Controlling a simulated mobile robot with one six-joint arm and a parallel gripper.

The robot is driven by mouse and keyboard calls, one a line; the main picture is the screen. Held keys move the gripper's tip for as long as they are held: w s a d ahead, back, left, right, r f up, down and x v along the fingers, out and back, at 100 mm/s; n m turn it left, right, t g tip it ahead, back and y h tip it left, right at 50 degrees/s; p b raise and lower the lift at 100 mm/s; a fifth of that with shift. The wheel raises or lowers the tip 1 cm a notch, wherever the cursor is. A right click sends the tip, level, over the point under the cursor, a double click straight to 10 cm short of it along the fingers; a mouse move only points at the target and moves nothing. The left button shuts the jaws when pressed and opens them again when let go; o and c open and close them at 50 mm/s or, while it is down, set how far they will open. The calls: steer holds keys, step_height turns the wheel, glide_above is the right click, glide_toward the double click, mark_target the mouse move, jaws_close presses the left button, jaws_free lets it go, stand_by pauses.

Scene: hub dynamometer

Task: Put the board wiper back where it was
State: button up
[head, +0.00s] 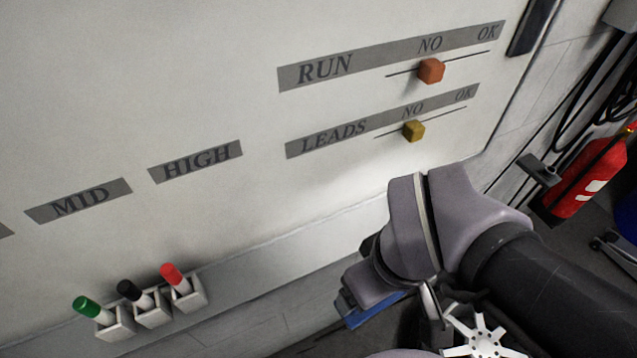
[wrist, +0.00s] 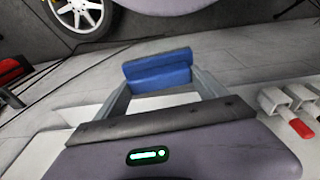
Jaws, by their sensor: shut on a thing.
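The board wiper is a blue block with a darker blue upper part, and in the wrist view the wiper (wrist: 160,74) sits between the two grey fingers. My gripper (wrist: 160,84) is shut on it. In the head view the wiper (head: 374,312) shows only as a blue piece under my wrist, mostly hidden by my arm. It is in front of the lower part of the whiteboard (head: 250,215), right of the marker holders. I cannot tell whether the wiper touches anything below it.
Holders with green, black and red markers (head: 172,275) stand on the pale ledge (head: 245,278) under the board. Orange (head: 431,70) and yellow (head: 414,131) sliders sit on the board. A fire extinguisher (head: 590,170) stands at right. A spoked wheel (wrist: 82,12) shows in the wrist view.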

steer(key=shift+a+r+m+p, duration=0.2)
steer(key=shift+m+p, duration=0.1)
steer(key=shift+p, duration=0.2)
steer(key=w+a, duration=0.3)
steer(key=w+a+f+p, duration=0.1)
steer(key=w+a, duration=0.2)
steer(key=a, duration=0.1)
steer(key=w+a+f+p, duration=0.1)
steer(key=w+a, duration=0.3)
steer(key=shift+f, duration=0.1)
steer(key=f, duration=0.2)
steer(key=f+b, duration=0.1)
steer(key=shift+w+a+f, duration=0.2)
steer(key=shift+a+f, duration=0.05)
steer(key=shift+f, duration=0.1)
steer(key=shift+r, duration=0.15)
steer(key=shift+c, duration=0.7)
